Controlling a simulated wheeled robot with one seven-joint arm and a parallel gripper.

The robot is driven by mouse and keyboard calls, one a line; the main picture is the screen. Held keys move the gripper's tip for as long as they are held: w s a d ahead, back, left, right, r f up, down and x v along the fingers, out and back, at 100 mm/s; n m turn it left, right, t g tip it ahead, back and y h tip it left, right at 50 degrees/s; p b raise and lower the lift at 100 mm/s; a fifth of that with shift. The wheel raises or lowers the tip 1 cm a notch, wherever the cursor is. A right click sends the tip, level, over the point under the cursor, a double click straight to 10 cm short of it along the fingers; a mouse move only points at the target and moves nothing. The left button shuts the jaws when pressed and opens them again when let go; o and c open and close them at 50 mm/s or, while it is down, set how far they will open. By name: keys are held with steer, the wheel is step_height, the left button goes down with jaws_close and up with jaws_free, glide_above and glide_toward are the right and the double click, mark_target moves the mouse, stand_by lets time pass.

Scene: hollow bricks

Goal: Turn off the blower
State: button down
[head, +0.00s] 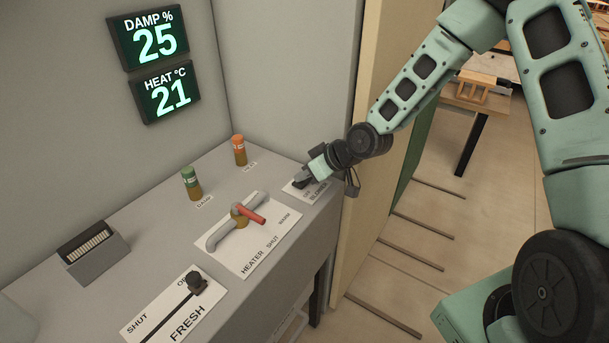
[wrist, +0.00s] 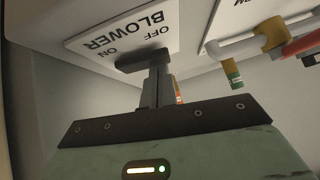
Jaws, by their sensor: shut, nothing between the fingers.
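The white blower plate (wrist: 105,30) shows upside down in the wrist view, with the words BLOWER, ON and OFF. A dark bar-shaped switch (wrist: 130,63) lies beside these words. My gripper (wrist: 157,75) is shut with nothing held, and its fingertips are at the switch, seeming to touch it. Which way the switch is set I cannot tell. In the head view my gripper (head: 302,181) is over the plate (head: 318,191) at the far right end of the grey counter and hides most of the switch.
The heater valve (head: 251,213) with its red handle is left of my gripper. The fresh slider (head: 195,284) is nearer. Green (head: 191,181) and orange (head: 239,150) lamps stand behind. Displays read damp 25 (head: 150,38) and heat 21 (head: 166,92). A tan panel edge (head: 375,150) rises right of the counter.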

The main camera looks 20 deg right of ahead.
steer(key=shift+s+f, duration=0.1)
steer(key=shift+f, duration=0.1)
steer(key=shift+w+d+r+p, duration=0.2)
steer(key=shift+w+d+p, duration=0.3)
steer(key=shift+d+p, duration=0.1)
steer(key=shift+r, duration=0.1)
